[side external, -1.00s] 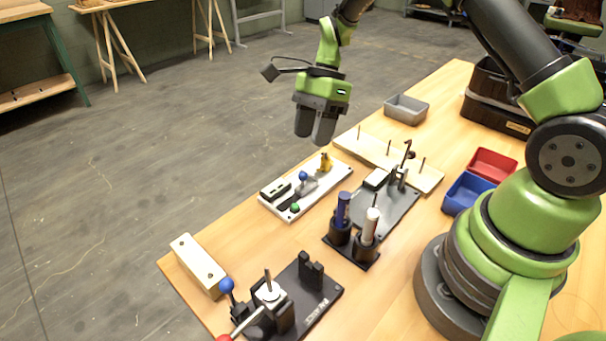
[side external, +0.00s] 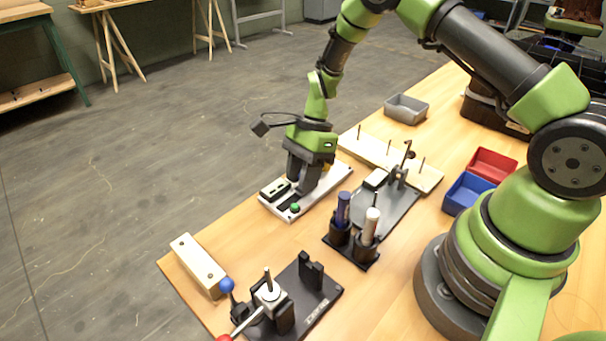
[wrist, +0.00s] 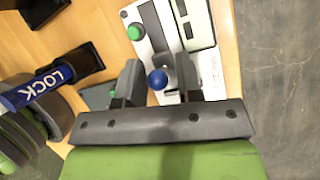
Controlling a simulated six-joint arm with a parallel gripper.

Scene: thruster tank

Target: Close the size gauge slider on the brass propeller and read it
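The size gauge is a white base plate (side external: 338,178) with a display box (side external: 275,189), a green button (side external: 295,208) and a dark slider rail. The box (wrist: 198,25) and green button (wrist: 135,32) also show in the wrist view. The slider's blue knob (wrist: 157,79) lies between the two fingers of my gripper (wrist: 159,84), with a small gap on each side. In the side view my gripper (side external: 303,186) is low over the gauge's middle and hides the knob. Only a sliver of the brass propeller (side external: 331,159) shows behind my gripper. The display reading is not legible.
A black plate with a clamp lever (side external: 270,292) is at the front, beside a pale wooden block (side external: 198,265). A pegged board (side external: 410,172) lies behind.

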